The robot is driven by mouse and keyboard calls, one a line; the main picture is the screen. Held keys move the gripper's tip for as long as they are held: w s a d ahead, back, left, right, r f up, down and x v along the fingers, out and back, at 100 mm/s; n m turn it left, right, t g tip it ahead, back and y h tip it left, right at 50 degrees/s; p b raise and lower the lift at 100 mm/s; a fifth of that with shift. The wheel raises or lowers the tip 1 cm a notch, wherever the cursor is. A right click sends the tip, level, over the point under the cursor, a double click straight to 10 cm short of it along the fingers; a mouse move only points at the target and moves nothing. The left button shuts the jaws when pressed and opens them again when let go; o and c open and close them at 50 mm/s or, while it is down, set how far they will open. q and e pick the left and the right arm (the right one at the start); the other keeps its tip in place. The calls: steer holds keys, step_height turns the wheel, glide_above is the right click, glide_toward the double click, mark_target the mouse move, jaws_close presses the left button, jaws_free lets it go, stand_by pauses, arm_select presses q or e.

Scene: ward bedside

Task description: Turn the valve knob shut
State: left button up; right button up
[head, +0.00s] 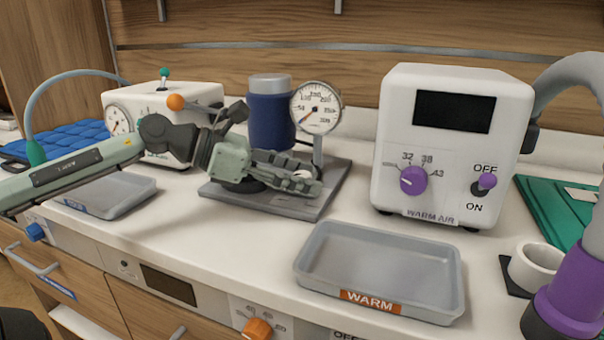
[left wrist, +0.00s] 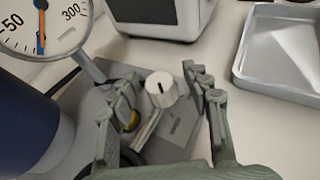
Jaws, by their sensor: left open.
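The valve knob (left wrist: 160,88) is a white round knob with a dark pointer line, on a grey base plate (left wrist: 185,125). In the head view the knob (head: 303,175) is mostly hidden behind my left gripper's fingers. My left gripper (head: 302,183) reaches in from the left over the grey plate. In the left wrist view its open fingers (left wrist: 161,80) stand on both sides of the knob, with gaps visible; whether they touch it elsewhere cannot be seen. A dial gauge (head: 316,108) stands on a post behind the knob. My right gripper is not in view.
A dark blue cylinder (head: 270,115) stands behind my left gripper. A white warm-air unit (head: 450,140) is to the right, with a grey WARM tray (head: 380,265) in front. Another grey tray (head: 115,193) is at left. A purple-collared hose (head: 575,285) occupies the right edge.

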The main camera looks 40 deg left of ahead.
arm_select(q)
steer(key=shift+w+d, duration=0.1)
steer(key=c, duration=1.1)
jaws_close()
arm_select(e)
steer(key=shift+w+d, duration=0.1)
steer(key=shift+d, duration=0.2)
arm_select(q)
steer(key=shift+f, duration=0.1)
